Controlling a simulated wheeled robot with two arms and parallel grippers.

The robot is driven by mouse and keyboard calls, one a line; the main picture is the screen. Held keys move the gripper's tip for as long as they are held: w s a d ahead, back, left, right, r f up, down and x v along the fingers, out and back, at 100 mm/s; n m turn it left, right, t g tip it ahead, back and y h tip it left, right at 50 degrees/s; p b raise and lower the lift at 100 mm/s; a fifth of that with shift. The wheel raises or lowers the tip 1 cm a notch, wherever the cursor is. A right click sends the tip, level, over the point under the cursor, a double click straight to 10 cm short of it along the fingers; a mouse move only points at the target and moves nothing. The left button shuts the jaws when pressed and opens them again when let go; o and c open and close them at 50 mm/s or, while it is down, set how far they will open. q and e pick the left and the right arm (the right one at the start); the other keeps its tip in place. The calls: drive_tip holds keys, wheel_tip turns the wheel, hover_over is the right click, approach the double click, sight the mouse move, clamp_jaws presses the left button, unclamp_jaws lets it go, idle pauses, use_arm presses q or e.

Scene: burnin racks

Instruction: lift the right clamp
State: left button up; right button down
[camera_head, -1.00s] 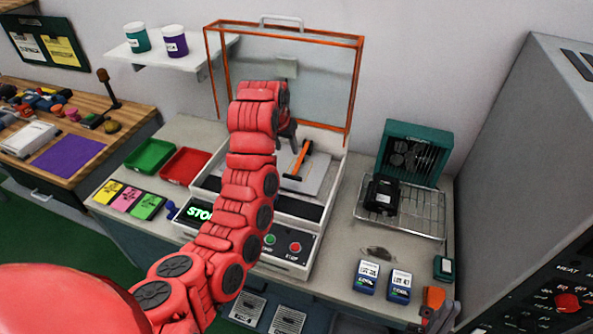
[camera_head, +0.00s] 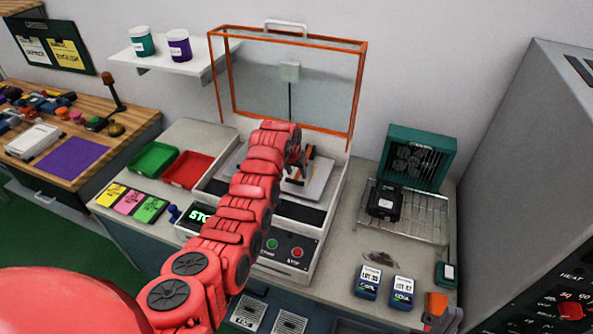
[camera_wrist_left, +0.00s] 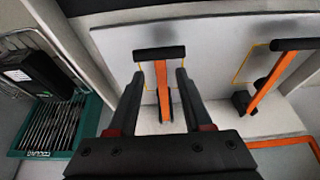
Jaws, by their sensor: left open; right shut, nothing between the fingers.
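The right clamp has an orange lever with a black crossbar (camera_wrist_left: 160,53). In the left wrist view it stands between the fingertips of my left gripper (camera_wrist_left: 159,75), which is open. The fingers are on either side of the lever below the crossbar; I cannot tell whether they touch it. In the head view the left gripper (camera_head: 297,168) is over the press plate, and the clamp is mostly hidden behind it. The other clamp (camera_wrist_left: 271,84) is to the right in the wrist view, tilted. My right gripper is not in view.
The clamps are on a pale plate (camera_head: 318,185) in the machine, below its raised orange-framed lid (camera_head: 287,38). A wire rack (camera_head: 425,218) with a black device (camera_head: 384,203) and teal fan unit stands to the right. Red and green trays are left.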

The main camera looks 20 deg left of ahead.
use_arm(q)
drive_tip(key=shift+p+x, duration=0.3)
drive_tip(key=shift+x, duration=0.55)
clamp_jaws()
idle(1.1)
